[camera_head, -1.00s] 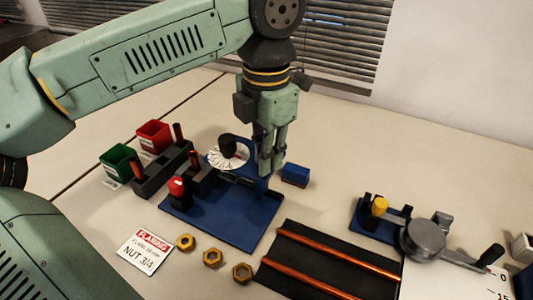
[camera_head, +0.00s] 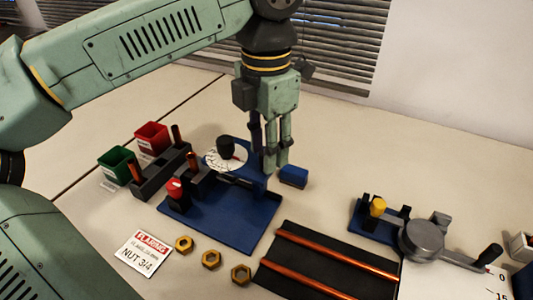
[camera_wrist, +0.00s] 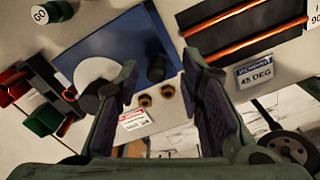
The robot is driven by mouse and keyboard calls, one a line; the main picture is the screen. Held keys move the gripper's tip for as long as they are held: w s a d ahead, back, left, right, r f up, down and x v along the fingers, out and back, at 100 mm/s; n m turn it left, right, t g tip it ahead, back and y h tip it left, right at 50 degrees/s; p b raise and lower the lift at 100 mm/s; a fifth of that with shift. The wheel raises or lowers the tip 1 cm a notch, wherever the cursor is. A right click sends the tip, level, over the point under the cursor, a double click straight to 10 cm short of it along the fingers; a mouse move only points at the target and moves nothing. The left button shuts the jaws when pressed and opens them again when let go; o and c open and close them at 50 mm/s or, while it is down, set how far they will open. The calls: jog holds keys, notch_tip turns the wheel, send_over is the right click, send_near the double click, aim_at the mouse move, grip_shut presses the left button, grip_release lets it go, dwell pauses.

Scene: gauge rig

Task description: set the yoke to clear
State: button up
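The flaring station has a blue base plate (camera_head: 232,226) with a blue upright frame (camera_head: 260,181), which I take for the yoke. Beside it are a white marked dial (camera_head: 214,158) with a black knob (camera_head: 226,147), and a red knob (camera_head: 175,187). My gripper (camera_head: 276,165) points down at the frame's right side; I cannot tell if it touches. In the wrist view, the fingers of my gripper (camera_wrist: 162,85) stand wide apart with nothing held between them. The base plate (camera_wrist: 110,50) and white dial (camera_wrist: 88,102) lie beyond the left finger. The frame's setting is unreadable.
Green (camera_head: 119,163) and red (camera_head: 152,136) bins stand at the left. Several brass nuts (camera_head: 211,259) and a "NUT 3/4" sign (camera_head: 143,252) lie in front. Copper tubes (camera_head: 335,264) lie on a black mat. A bending tool (camera_head: 424,239) stands right; a blue block (camera_head: 293,176) sits behind the plate.

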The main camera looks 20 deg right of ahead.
notch_tip(320, 180, up, 10)
dwell(0.3)
jog(key=shift+s+f, duration=0.15)
